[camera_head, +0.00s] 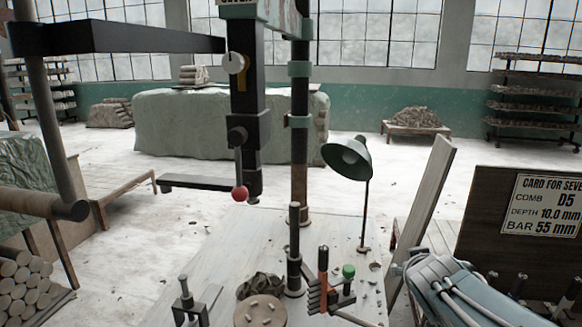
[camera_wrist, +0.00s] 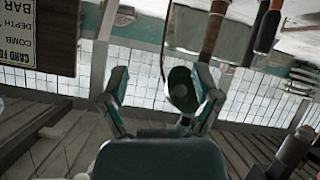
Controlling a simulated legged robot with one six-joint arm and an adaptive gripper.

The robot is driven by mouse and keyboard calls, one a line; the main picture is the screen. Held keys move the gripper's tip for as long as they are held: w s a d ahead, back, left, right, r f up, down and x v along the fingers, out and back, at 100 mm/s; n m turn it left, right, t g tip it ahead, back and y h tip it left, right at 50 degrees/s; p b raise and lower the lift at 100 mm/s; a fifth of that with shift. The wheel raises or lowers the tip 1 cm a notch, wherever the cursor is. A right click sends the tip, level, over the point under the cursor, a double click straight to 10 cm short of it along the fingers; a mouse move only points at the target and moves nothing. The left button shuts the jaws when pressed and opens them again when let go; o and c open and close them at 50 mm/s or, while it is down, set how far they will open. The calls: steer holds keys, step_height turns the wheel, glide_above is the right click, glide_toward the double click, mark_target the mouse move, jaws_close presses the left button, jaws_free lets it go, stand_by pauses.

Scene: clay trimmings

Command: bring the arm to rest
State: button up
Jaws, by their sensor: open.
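My gripper (camera_wrist: 160,92) shows in the wrist view with its two green fingers spread wide and nothing between them. The green desk lamp (camera_wrist: 183,90) shows beyond the fingers, at a distance I cannot judge. In the head view my arm (camera_head: 470,293) is at the lower right, beside the workbench (camera_head: 225,235) and in front of the card board. The gripper's fingers cannot be made out clearly in the head view. The wrist view is upside down.
A press-like column (camera_head: 299,130) with a red-knobbed lever (camera_head: 240,193) rises over the bench. The lamp (camera_head: 347,158) and upright tools (camera_head: 323,280) stand on its right side. A leaning plank (camera_head: 425,200) and a dark card board (camera_head: 490,215) are near my arm. Open floor lies behind.

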steer(key=s+a+f+g+y, duration=0.1)
steer(key=s+a+g, duration=0.1)
steer(key=s, duration=0.5)
steer(key=s+a+f+g, duration=0.2)
steer(key=s+a, duration=0.1)
steer(key=s, duration=0.4)
steer(key=s+a+f+g+y, duration=0.1)
steer(key=s+a+f+g, duration=0.1)
steer(key=s, duration=0.5)
steer(key=shift+s+a+f+m+y, duration=0.15)
steer(key=shift+s+a+m+y, duration=0.15)
steer(key=shift+a+m, duration=0.15)
